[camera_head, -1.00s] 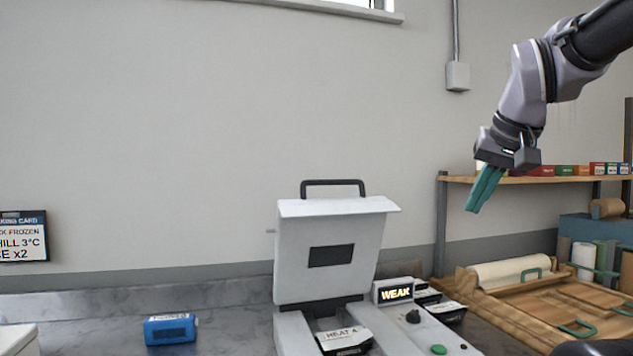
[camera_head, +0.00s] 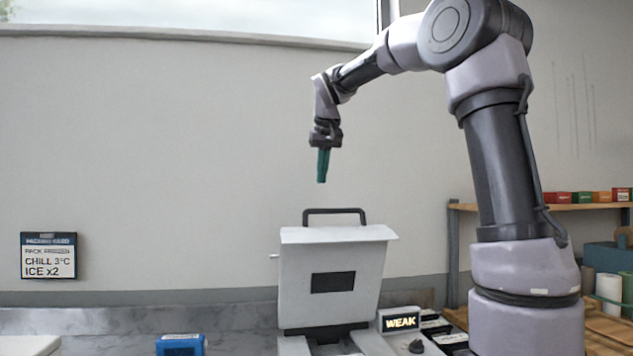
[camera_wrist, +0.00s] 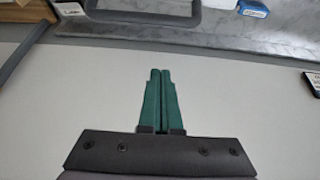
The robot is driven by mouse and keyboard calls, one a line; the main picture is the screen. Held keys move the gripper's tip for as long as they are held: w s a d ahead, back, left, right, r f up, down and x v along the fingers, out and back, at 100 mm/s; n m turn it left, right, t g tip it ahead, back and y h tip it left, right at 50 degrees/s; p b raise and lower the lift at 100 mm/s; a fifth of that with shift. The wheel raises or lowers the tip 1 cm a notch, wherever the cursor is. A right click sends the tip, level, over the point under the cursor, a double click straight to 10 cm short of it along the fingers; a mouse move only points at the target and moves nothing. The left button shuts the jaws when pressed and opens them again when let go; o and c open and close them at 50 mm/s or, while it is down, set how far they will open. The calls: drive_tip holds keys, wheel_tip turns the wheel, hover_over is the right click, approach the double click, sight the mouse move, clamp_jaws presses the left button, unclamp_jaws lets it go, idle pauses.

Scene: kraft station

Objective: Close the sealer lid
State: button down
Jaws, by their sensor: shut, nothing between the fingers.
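The sealer (camera_head: 298,344) stands on the counter with its white lid (camera_head: 333,258) raised and nearly upright. The lid has a dark handle (camera_head: 335,211) along its top edge and a dark rectangular panel on its face. My gripper (camera_head: 322,181) is above the lid handle in the head view, apart from it, with the fingers pointing down. Its two green fingers are shut together and empty, as the wrist view (camera_wrist: 160,72) also shows. The sealer's display (camera_head: 400,322) reads WEAK. The lower part of the sealer is cut off by the frame.
A blue device (camera_head: 181,344) sits on the counter left of the sealer. A packing card (camera_head: 48,256) hangs on the wall. A shelf (camera_head: 590,206) with small coloured boxes is at the right. The wall area around my gripper is clear.

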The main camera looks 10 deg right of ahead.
wheel_tip(320, 180, down, 8)
drive_tip(key=shift+r, duration=0.15)
idle(0.4)
drive_tip(key=shift+s, duration=0.15)
